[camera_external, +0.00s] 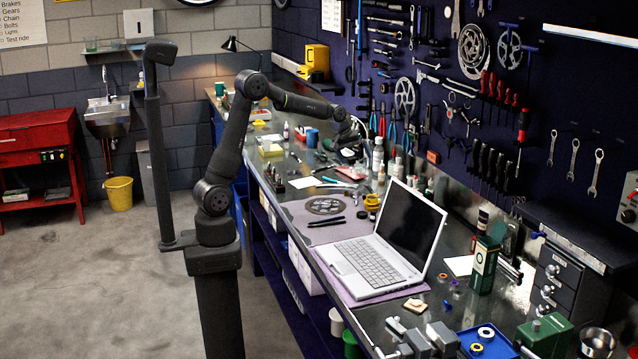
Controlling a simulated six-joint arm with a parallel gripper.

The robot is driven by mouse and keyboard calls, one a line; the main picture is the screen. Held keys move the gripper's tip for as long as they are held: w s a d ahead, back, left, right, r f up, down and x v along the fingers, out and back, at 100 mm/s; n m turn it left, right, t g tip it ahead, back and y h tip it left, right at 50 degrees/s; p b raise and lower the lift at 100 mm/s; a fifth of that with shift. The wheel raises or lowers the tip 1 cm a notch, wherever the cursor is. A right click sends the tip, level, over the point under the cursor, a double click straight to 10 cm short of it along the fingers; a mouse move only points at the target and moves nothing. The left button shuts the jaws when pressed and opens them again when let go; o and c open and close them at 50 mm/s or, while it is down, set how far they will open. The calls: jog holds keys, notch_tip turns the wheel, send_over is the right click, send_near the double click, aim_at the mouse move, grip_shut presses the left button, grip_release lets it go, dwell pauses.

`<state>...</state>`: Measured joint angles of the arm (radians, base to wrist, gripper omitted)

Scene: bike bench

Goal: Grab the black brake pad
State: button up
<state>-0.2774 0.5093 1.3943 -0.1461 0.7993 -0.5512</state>
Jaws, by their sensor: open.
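My arm reaches over the bench from the left, and my gripper (350,143) is above the far half of the bench. It is small and dark against the clutter, with its jaws open, and I see nothing held in it. I cannot single out the black brake pad with certainty. Small dark items (279,186) lie on the bench left of and nearer than my gripper, too small to identify. Two long black bars (326,222) lie on the purple-grey mat (298,212).
Bottles (377,156) and a blue mug (312,138) stand close to my gripper. An open laptop (385,243) sits on the mat. A dark tool wall (440,80) borders the bench's right side. A blue tray (484,341) is at the near end.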

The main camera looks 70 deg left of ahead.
dwell(0.4)
jog(key=c, duration=1.3)
jog(key=shift+o, duration=0.2)
